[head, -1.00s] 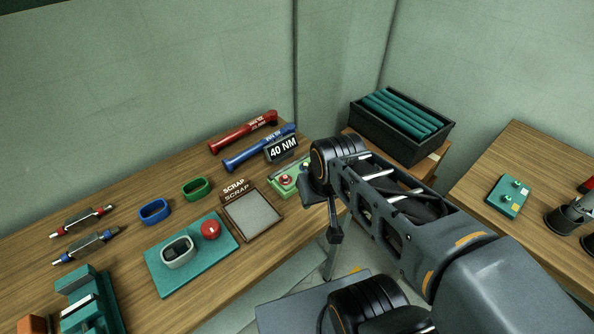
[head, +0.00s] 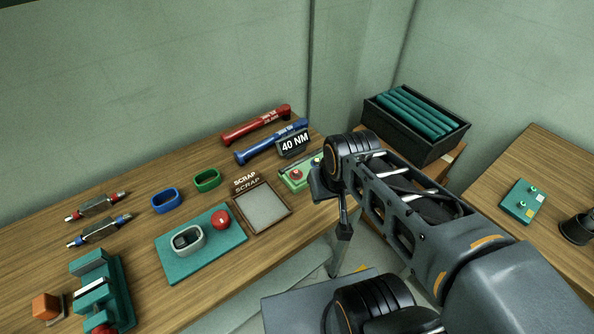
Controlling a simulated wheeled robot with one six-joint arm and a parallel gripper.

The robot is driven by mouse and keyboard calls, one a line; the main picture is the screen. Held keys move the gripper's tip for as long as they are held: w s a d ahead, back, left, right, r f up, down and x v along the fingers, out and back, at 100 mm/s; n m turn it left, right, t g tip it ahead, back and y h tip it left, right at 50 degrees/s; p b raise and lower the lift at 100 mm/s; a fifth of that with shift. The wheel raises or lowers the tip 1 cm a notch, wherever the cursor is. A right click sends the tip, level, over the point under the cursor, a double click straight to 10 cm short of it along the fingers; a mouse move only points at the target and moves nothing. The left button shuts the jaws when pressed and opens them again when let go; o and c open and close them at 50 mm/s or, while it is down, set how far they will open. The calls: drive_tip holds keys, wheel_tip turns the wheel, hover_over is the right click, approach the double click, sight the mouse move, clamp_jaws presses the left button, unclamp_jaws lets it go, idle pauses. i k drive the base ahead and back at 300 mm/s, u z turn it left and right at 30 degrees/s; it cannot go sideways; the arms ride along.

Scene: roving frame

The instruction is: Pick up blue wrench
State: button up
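The blue wrench (head: 262,147) lies on the wooden bench near the wall, beside and in front of a similar red wrench (head: 256,126). A dark tag reading 40 NM (head: 294,143) stands at its right part and hides some of it. My gripper (head: 344,229) hangs at the end of my arm, off the bench's right edge, to the right of and nearer than the wrench and apart from it. Its fingers are small and dark here, and I cannot tell whether they are open.
A green board with red buttons (head: 298,176) sits between the wrench and my arm. A scrap tray (head: 249,228), teal mat (head: 172,268), blue ring (head: 165,201), green ring (head: 207,180) and teal vise (head: 112,291) share the bench. A black crate of teal rods (head: 455,142) stands right.

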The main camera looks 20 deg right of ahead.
sight(240, 157)
drive_tip(key=u, duration=2.3)
drive_tip(key=k, duration=0.6)
drive_tip(key=z, duration=1.6)
drive_tip(key=i, duration=0.5)
